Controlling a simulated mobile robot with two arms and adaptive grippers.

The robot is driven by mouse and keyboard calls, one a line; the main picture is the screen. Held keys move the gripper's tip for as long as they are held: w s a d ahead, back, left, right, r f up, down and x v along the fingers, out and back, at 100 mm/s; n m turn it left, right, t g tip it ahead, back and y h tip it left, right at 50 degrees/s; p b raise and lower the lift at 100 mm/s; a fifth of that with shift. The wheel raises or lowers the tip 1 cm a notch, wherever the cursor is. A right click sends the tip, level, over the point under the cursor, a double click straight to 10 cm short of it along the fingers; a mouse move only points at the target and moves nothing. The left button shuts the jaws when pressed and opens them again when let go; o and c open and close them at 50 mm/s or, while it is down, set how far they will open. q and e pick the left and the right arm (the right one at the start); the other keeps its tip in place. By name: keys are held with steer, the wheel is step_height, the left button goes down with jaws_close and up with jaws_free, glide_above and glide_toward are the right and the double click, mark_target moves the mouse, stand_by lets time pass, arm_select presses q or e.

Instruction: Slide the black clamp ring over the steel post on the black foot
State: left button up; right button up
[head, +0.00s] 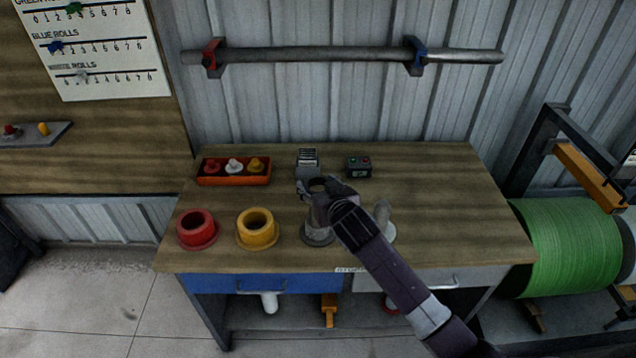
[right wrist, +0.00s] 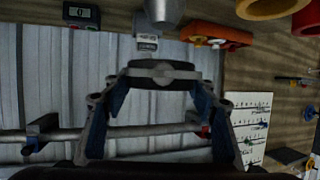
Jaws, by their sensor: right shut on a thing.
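My right gripper (head: 317,187) reaches in over the middle of the bench and is shut on the black clamp ring (head: 318,183). In the right wrist view the ring (right wrist: 160,72) sits between the two fingertips (right wrist: 165,78). The steel post (right wrist: 164,10) shows at the top edge of that view, apart from the ring in the picture. In the head view the black foot (head: 317,240) stands on the bench below my gripper, which partly hides the post. I cannot tell the ring's height over the post. My left gripper is not in view.
A red core (head: 197,230) and a yellow core (head: 256,230) stand left of the foot. A white core (head: 384,222) is close on its right, partly behind my arm. An orange tray (head: 233,180), a scale (head: 307,173) and a button box (head: 358,167) stand behind. The bench's right side is clear.

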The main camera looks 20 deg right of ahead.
steer(key=shift+f+b, duration=1.15)
steer(key=shift+f, duration=0.8)
steer(key=shift+f+b, duration=1.5)
steer(key=shift+f, duration=0.75)
steer(key=o, duration=1.7)
steer(key=shift+o, duration=0.2)
steer(key=shift+s+f, duration=0.1)
steer(key=shift+f, duration=0.15)
steer(key=v, duration=1.2)
steer(key=shift+r, duration=0.15)
